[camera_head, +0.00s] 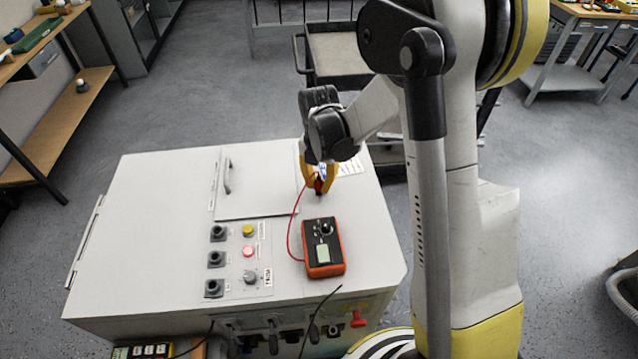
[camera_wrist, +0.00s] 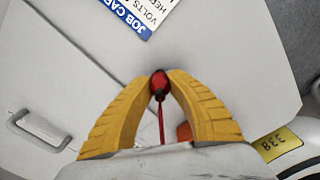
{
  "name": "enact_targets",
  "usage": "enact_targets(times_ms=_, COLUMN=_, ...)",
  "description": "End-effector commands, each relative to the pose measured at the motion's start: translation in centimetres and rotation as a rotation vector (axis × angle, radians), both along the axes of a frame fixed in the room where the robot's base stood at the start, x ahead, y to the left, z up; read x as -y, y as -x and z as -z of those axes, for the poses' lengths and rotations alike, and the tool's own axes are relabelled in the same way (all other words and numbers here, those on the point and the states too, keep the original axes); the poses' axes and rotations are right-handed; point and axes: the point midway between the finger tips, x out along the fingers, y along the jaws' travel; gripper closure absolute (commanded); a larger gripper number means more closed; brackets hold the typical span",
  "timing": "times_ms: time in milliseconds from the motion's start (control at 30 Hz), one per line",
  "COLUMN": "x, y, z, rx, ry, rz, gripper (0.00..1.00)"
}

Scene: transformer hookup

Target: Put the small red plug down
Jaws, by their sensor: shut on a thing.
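The small red plug (camera_wrist: 159,83) is held between the yellow fingertips of my gripper (camera_wrist: 160,88) in the wrist view. Its red cable runs back from it between the fingers. In the head view my gripper (camera_head: 319,184) points down over the top of the grey cabinet (camera_head: 160,185), with the plug small and partly hidden between the fingers. The red cable (camera_head: 290,235) loops from there to the orange and black meter (camera_head: 323,247) on the cabinet top. I cannot tell whether the plug touches the surface.
A job card (camera_wrist: 138,14) lies on the cabinet top beyond the fingertips. Buttons and black sockets (camera_head: 240,260) sit left of the meter. A hinged panel with a handle (camera_head: 228,176) is left of my gripper. A dark cart (camera_head: 335,50) stands behind. The cabinet's left top is clear.

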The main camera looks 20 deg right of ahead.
Motion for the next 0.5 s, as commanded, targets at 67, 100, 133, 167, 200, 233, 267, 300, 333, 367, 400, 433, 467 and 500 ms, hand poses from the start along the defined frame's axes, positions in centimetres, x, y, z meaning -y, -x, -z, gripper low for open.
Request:
enact_targets(times_ms=67, x=0.0, y=0.0, z=0.1, rx=0.0, ry=0.0, rz=0.0, gripper=0.62)
enact_targets(times_ms=100, x=0.0, y=0.0, z=0.1, rx=0.0, ry=0.0, rz=0.0, gripper=0.6)
enact_targets(times_ms=133, x=0.0, y=0.0, z=0.1, rx=0.0, ry=0.0, rz=0.0, gripper=0.6)
enact_targets(times_ms=167, x=0.0, y=0.0, z=0.1, rx=0.0, ry=0.0, rz=0.0, gripper=0.6)
enact_targets(times_ms=200, x=0.0, y=0.0, z=0.1, rx=0.0, ry=0.0, rz=0.0, gripper=0.6)
enact_targets(times_ms=233, x=0.0, y=0.0, z=0.1, rx=0.0, ry=0.0, rz=0.0, gripper=0.6)
enact_targets(times_ms=267, x=0.0, y=0.0, z=0.1, rx=0.0, ry=0.0, rz=0.0, gripper=0.6)
enact_targets(times_ms=300, x=0.0, y=0.0, z=0.0, rx=0.0, ry=0.0, rz=0.0, gripper=0.6)
enact_targets(times_ms=333, x=0.0, y=0.0, z=0.0, rx=0.0, ry=0.0, rz=0.0, gripper=0.6)
enact_targets(times_ms=367, x=0.0, y=0.0, z=0.0, rx=0.0, ry=0.0, rz=0.0, gripper=0.6)
enact_targets(times_ms=400, x=0.0, y=0.0, z=-0.1, rx=0.0, ry=0.0, rz=0.0, gripper=0.6)
enact_targets(times_ms=433, x=0.0, y=0.0, z=-0.3, rx=0.0, ry=0.0, rz=0.0, gripper=0.6)
enact_targets(times_ms=467, x=0.0, y=0.0, z=-0.5, rx=0.0, ry=0.0, rz=0.0, gripper=0.6)
enact_targets(times_ms=500, x=0.0, y=0.0, z=-1.0, rx=0.0, ry=0.0, rz=0.0, gripper=0.6)
